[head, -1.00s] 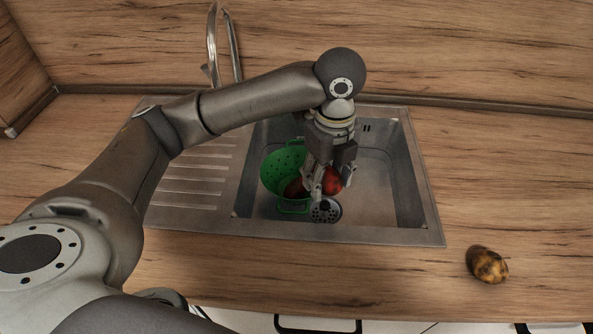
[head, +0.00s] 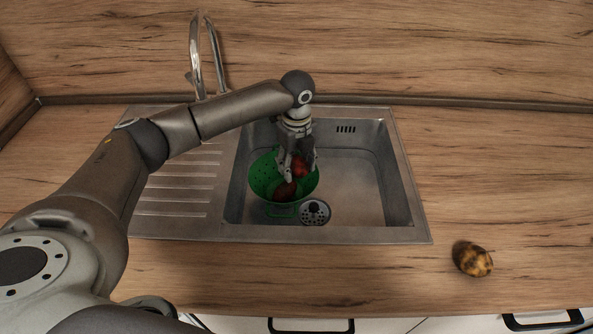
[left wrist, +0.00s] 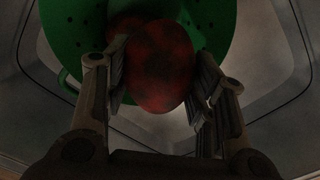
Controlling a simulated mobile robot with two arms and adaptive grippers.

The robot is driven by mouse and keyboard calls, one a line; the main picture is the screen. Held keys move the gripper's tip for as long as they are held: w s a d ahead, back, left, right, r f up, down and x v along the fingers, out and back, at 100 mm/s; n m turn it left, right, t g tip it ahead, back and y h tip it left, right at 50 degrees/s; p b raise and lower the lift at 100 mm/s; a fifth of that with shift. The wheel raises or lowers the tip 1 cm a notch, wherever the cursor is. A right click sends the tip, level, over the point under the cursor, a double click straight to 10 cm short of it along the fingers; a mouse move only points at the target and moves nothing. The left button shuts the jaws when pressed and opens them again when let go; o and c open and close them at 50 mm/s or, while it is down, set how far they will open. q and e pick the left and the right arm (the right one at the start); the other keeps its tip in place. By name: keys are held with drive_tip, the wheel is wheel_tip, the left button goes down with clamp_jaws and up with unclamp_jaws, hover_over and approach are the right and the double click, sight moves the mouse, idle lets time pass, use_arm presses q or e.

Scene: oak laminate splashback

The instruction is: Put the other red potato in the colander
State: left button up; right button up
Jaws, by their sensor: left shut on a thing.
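The green colander (head: 262,181) stands in the left part of the sink basin. One red potato (head: 285,191) lies inside it. My left gripper (head: 299,169) is shut on the other red potato (head: 301,165) and holds it over the colander's opening. In the left wrist view this potato (left wrist: 160,68) sits between the two fingers, with the colander (left wrist: 68,32) behind it and part of the first potato showing beyond. My right gripper is not in view.
The steel sink (head: 420,225) has a ribbed drainboard (head: 182,187) on the left and a drain strainer (head: 314,212) near the colander. A tap (head: 195,60) stands behind. A brown-yellow potato (head: 473,258) lies on the counter at right. The basin's right half is clear.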

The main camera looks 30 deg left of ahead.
sight(297, 173)
use_arm(q)
drive_tip(key=shift+f, duration=1.45)
drive_tip(key=shift+f, duration=0.15)
drive_tip(key=shift+f+p, duration=0.15)
drive_tip(key=shift+p, duration=0.15)
drive_tip(key=o, duration=0.8)
wheel_tip(297, 173, up, 13)
drive_tip(key=shift+f+b, duration=0.2)
drive_tip(key=shift+b, duration=0.45)
